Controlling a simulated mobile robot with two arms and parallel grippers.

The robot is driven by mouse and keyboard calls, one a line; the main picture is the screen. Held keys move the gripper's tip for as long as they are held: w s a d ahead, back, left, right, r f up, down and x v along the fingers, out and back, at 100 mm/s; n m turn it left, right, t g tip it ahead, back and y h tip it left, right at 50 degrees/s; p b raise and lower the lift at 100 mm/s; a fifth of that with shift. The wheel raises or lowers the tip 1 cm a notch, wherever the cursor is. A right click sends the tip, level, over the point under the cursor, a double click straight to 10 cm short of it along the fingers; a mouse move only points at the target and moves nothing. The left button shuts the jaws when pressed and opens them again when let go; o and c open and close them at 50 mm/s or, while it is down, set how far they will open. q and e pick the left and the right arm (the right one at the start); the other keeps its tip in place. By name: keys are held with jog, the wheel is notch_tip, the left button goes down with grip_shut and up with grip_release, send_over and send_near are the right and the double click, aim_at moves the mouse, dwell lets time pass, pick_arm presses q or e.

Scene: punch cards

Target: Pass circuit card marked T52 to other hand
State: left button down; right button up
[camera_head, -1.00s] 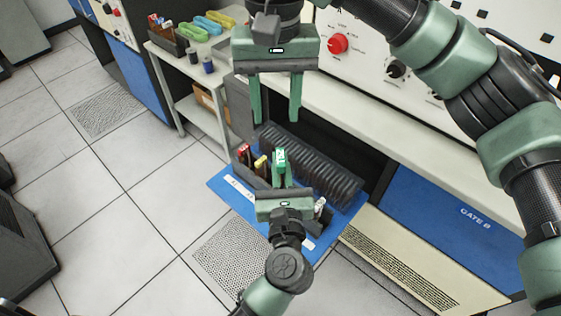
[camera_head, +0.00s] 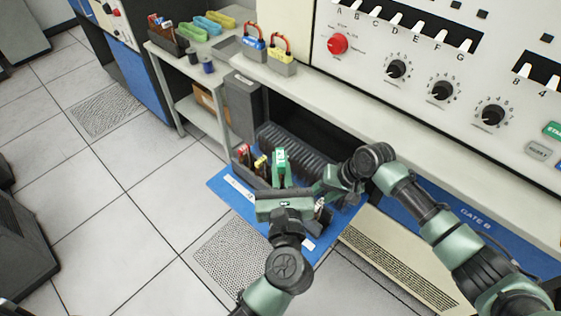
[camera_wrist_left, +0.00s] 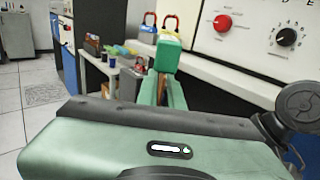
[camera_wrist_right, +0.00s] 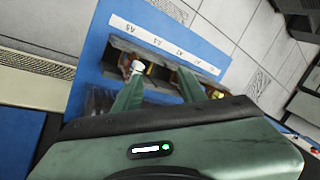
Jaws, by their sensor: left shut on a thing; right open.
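My left gripper (camera_head: 282,182) is shut on a green-topped circuit card (camera_head: 281,160), held upright above the blue board. In the left wrist view this card (camera_wrist_left: 167,53) shows between the fingers; I cannot read its marking. My right gripper (camera_wrist_right: 158,84) is open and points down at the card holder (camera_wrist_right: 118,46). A white-topped card (camera_wrist_right: 137,68) is beside its left fingertip; I cannot tell if they touch. In the head view my right gripper is low, just right of the left one, its fingers mostly hidden.
Red and yellow cards (camera_head: 261,161) stand left of the green one on the blue board (camera_head: 222,187). A dark slotted rack (camera_head: 297,150) lies behind them. The white counter (camera_head: 385,122) edge and control panel (camera_head: 420,65) rise behind.

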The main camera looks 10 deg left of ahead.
jog(key=s+d+f+t+h, duration=0.1)
jog(key=s+d+f, duration=0.35)
jog(key=f, duration=0.45)
jog(key=s+d+f+h, duration=0.1)
jog(key=s+d+f, duration=0.35)
jog(key=f, duration=0.45)
jog(key=s+d+f+t+h, duration=0.1)
jog(key=s+d+f, duration=0.2)
jog(key=s+f, duration=0.4)
jog(key=s+d+f, duration=0.1)
jog(key=s+f, duration=0.3)
jog(key=s, duration=0.6)
jog(key=s+d+f+n+g+h, duration=0.1)
jog(key=s+f, duration=0.3)
jog(key=s, duration=0.6)
jog(key=s+d+f+n+g, duration=0.1)
jog(key=s+f, duration=0.3)
jog(key=s, duration=0.6)
jog(key=shift+d+f+h, duration=0.2)
jog(key=shift+d+h, duration=0.2)
jog(key=shift+d, duration=0.5)
